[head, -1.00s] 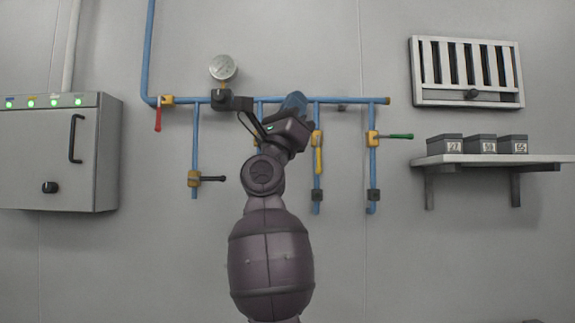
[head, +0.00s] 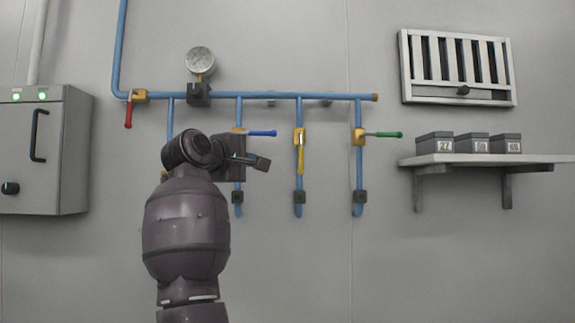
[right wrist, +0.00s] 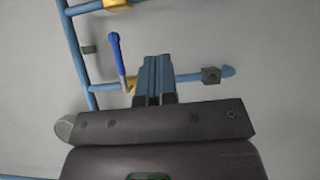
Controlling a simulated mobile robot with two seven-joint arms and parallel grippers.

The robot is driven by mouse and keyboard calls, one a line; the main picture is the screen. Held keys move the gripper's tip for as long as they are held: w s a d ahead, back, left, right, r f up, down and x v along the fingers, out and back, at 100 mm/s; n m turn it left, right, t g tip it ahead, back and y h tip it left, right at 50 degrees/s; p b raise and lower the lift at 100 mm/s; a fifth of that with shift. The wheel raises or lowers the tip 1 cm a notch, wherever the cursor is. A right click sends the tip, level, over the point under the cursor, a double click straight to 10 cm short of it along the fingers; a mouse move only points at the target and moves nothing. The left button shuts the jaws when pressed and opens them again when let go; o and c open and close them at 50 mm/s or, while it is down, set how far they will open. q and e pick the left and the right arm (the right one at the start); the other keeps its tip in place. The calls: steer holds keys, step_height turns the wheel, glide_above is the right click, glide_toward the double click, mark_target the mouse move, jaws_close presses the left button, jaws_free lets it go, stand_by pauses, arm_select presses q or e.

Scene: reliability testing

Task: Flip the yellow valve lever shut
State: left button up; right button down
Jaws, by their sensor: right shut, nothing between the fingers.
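The yellow lever (head: 301,155) hangs straight down along its vertical blue pipe, from an orange-yellow valve body (head: 299,136). My right gripper (head: 262,163) is left of it, below the blue lever and apart from the yellow one. In the right wrist view its two fingers (right wrist: 157,62) are closed together with nothing between them. The blue lever (head: 262,133) sticks out to the right from its pipe; it also shows in the right wrist view (right wrist: 117,52), beside the fingers. The yellow lever does not show in the right wrist view. My left gripper is not in view.
A green lever (head: 384,134) points right on the rightmost pipe. A red lever (head: 128,116) hangs at the upper left. A gauge (head: 200,61) sits above the blue header pipe. A grey cabinet (head: 68,150) is left, a shelf with boxes (head: 480,160) right. The wall below the pipes is bare.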

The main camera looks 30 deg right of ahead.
mark_target(301, 154)
stand_by(0.3)
steer(key=s+d+p+x, duration=0.1)
steer(key=s+p+x, duration=0.1)
steer(key=x, duration=1.1)
steer(key=shift+s+p, duration=0.3)
steer(key=shift+f, duration=0.1)
